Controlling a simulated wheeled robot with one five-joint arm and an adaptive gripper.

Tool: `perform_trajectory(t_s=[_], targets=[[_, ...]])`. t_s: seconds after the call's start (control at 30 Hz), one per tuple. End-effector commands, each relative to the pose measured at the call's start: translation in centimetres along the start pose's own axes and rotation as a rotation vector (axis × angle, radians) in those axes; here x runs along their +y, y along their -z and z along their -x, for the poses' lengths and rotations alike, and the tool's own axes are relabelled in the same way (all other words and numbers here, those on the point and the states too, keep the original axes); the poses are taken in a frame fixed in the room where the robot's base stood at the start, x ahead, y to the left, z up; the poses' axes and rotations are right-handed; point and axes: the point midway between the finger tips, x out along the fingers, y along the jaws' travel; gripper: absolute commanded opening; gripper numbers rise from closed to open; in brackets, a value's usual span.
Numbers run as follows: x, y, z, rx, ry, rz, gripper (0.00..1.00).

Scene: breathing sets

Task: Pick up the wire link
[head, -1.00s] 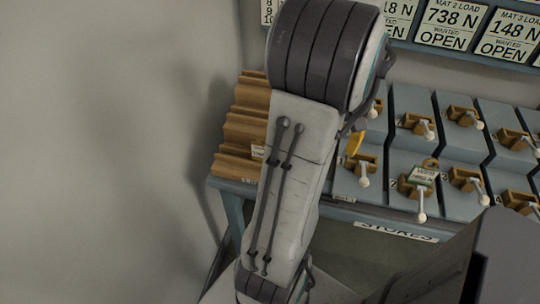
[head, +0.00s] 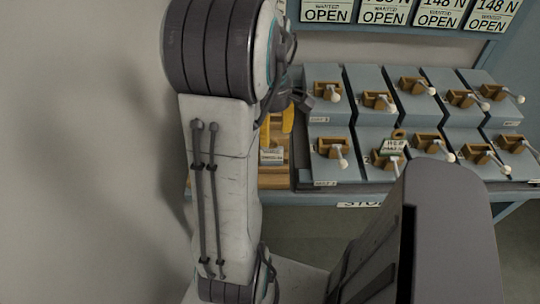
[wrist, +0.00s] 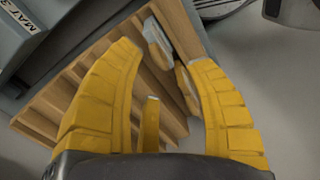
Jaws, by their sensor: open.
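I cannot make out a wire link for certain in either view. My gripper (wrist: 165,110) is open, with its yellow fingers spread over a slotted wooden rack (wrist: 70,92) in the wrist view. Two small pale pieces, one upper (wrist: 158,42) and one lower (wrist: 187,82), show between and beyond the fingers at the rack's edge; I cannot tell what they are. Nothing is held between the fingers. In the head view part of a yellow finger (head: 288,118) shows beside my arm above the wooden rack (head: 272,178); my arm hides the rest.
Grey stepped blocks (head: 352,122) with wooden brackets and white-knobbed levers stand right of the rack. A tag (head: 392,146) sits on one front block. Load signs (head: 385,12) hang behind. A plain wall (head: 90,150) rises at left.

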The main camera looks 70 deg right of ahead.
Motion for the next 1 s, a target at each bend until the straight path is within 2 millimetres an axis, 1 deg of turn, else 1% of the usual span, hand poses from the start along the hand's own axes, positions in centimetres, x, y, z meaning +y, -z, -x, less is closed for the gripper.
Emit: perform_trajectory(t_s=[0.2, 0.3, 0.43, 0.77, 1.0], targets=[[0.4, 0.1, 0.0, 0.001, -0.016, 0.177, 0.49], [0.4, 0.1, 0.0, 0.0, -0.018, 0.243, 0.49], [0.4, 0.1, -0.4, 0.0, -0.017, 0.287, 0.49], [0.4, -0.1, -2.8, 0.0, -0.015, 0.296, 0.49], [0.3, -0.3, -5.8, 0.0, -0.014, 0.295, 0.49]])
